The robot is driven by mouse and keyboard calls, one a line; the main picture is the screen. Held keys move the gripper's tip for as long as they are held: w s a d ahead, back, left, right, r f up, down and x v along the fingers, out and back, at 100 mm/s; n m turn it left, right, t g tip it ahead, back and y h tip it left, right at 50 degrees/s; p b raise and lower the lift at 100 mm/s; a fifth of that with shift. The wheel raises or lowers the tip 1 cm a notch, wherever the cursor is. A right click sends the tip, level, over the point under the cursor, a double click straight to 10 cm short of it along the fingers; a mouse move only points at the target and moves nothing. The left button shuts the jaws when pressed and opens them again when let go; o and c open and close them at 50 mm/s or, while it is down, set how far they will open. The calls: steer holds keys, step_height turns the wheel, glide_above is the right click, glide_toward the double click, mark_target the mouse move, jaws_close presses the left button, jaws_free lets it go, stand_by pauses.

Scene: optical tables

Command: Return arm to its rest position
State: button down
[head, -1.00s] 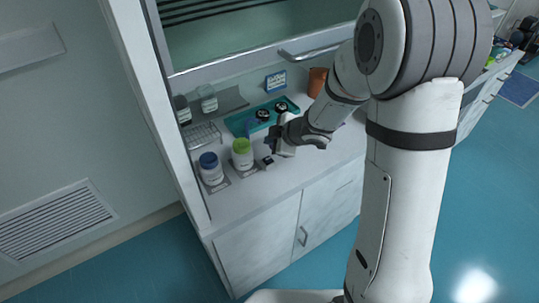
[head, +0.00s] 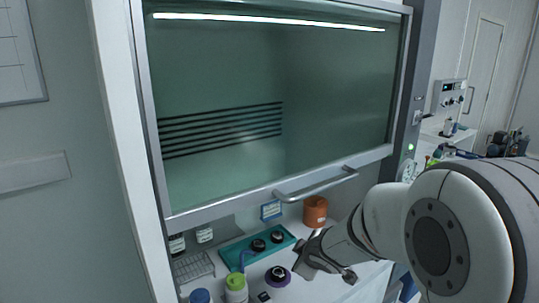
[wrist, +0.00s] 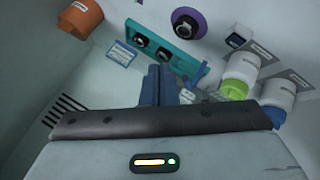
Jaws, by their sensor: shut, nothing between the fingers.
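My gripper (head: 300,268) is at the front of the fume hood, over the right part of the worktop, just right of a purple ring with a dark centre (head: 278,278). In the wrist view its blue fingers (wrist: 160,85) are together with nothing between them. The arm reaches in from the right and is bent, its big rounded joint filling the lower right of the head view. The purple ring also shows in the wrist view (wrist: 189,24), apart from the fingers.
The hood sash (head: 316,187) hangs partly raised above the arm. A teal tray (head: 240,257) with two black-topped items, an orange-brown pot (head: 315,211), a green-capped bottle (head: 236,285), a blue-capped bottle (head: 200,296) and a wire rack (head: 193,266) stand on the worktop.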

steer(key=s+d+r+m+h, duration=0.3)
steer(key=s+d+r+m, duration=0.2)
steer(key=s+d, duration=0.1)
steer(key=s+r+m+g+y, duration=0.1)
steer(key=s+m+g, duration=0.4)
steer(key=s, duration=1.4)
steer(key=shift+r+m, duration=0.3)
steer(key=shift+m, duration=0.8)
